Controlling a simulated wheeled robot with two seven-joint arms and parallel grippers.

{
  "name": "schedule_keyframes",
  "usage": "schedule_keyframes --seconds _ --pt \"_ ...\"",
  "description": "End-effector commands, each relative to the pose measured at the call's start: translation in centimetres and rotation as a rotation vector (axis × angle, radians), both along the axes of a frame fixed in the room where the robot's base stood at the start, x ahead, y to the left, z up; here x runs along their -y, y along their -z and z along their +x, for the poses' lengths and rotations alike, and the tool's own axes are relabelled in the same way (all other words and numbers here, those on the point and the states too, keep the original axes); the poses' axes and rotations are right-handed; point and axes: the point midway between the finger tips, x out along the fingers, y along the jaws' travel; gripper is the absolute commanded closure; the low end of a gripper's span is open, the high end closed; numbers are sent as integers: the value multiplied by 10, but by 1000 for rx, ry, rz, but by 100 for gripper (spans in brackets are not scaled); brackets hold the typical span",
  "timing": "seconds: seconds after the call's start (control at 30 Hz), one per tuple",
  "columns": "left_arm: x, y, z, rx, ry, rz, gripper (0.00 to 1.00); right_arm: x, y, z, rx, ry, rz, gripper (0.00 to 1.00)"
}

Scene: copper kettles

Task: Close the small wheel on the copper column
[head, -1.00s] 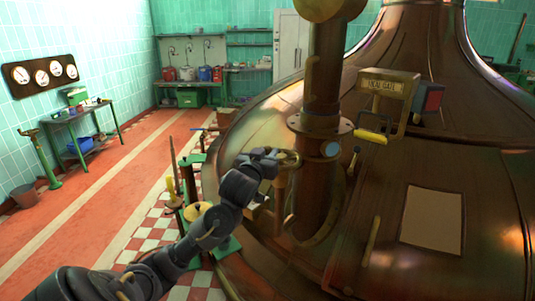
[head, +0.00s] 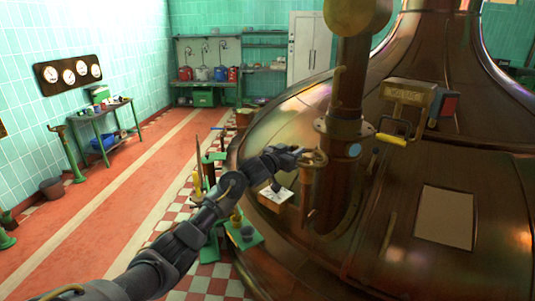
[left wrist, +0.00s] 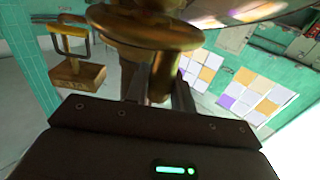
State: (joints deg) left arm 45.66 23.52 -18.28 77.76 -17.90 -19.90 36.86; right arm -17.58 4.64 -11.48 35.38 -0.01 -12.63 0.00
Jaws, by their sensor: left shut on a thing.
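The copper column (head: 347,85) rises beside the big copper kettle, right of centre in the head view. The small brass wheel (head: 317,160) sits on a fitting at its left side, at about mid-height. My left gripper (head: 302,155) reaches in from the left and is shut on the wheel's near side. In the left wrist view, a brass part (left wrist: 163,75) lies between the two fingers, with round brass discs (left wrist: 130,50) just beyond. The fingers hide part of it, and I cannot tell how far the wheel is turned. My right gripper is not in view.
The kettle's dome (head: 470,130) fills the right side. A brass box with a handle (head: 408,95) stands on it, right of the column. A green stand (head: 243,236) is below my left arm. A green table (head: 105,115) stands at the left wall. The red floor between is clear.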

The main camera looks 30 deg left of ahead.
Motion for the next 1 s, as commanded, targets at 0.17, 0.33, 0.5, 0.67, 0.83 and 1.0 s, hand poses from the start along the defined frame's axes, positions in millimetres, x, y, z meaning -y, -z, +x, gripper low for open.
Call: schedule_keyframes --seconds 0.17,0.33,0.5,0.67,0.83,1.0 --pt "7 -2 10 4 107 1 100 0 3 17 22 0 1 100" --pt "6 -2 10 2 145 -4 100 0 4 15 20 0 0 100" --pt "5 -2 10 3 144 -4 100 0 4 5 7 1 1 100" --pt "4 -2 9 2 142 -4 65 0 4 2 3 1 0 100" --pt "4 -2 9 1 142 -3 56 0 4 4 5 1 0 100" --pt "4 -1 9 1 142 -2 56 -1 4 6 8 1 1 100"
